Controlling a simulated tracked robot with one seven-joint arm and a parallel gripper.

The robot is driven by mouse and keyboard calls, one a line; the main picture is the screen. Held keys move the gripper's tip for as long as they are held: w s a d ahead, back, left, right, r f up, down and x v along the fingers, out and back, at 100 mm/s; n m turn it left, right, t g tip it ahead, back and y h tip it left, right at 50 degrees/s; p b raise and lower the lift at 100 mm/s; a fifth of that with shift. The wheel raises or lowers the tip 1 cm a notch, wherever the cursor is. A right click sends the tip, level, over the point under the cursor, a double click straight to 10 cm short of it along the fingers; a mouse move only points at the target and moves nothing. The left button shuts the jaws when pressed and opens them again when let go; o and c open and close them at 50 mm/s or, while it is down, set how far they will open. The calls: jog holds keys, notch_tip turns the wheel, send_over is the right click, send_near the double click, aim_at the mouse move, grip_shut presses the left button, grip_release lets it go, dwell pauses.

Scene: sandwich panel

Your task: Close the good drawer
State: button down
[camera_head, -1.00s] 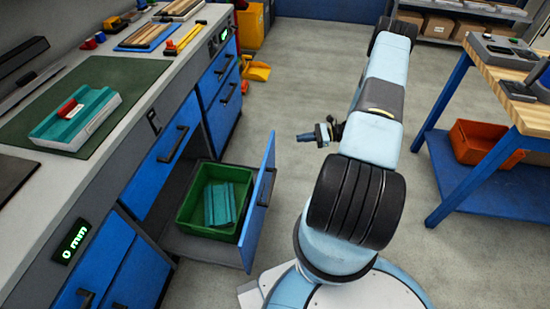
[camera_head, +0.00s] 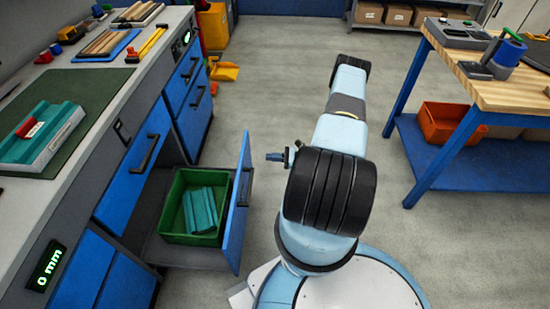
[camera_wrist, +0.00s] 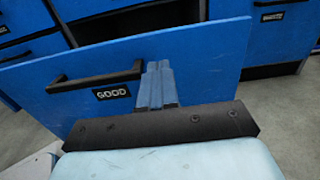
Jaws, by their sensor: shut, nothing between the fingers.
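The good drawer (camera_head: 238,205) stands pulled out from the blue cabinet. A green bin (camera_head: 172,228) sits in it with teal panels (camera_head: 200,210) inside. In the wrist view the drawer's blue front (camera_wrist: 205,62) carries a black handle (camera_wrist: 95,77) and a label reading GOOD (camera_wrist: 112,92). My gripper (camera_wrist: 158,68) is shut and empty, in front of the drawer front, to the right of the handle and label. I cannot tell whether it touches the front. In the head view my gripper (camera_head: 274,157) shows to the right of the drawer, seen from the side.
The workbench (camera_head: 100,108) on the left holds a teal panel (camera_head: 40,135) on a dark green mat and several tools. A wooden-topped table (camera_head: 480,70) with an orange bin (camera_head: 445,122) below stands right.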

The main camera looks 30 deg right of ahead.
aim_at(244, 156)
jog(key=x, duration=0.9)
jog(key=shift+w+a, duration=0.2)
jog(key=shift+a, duration=0.1)
jog(key=shift+w, duration=0.15)
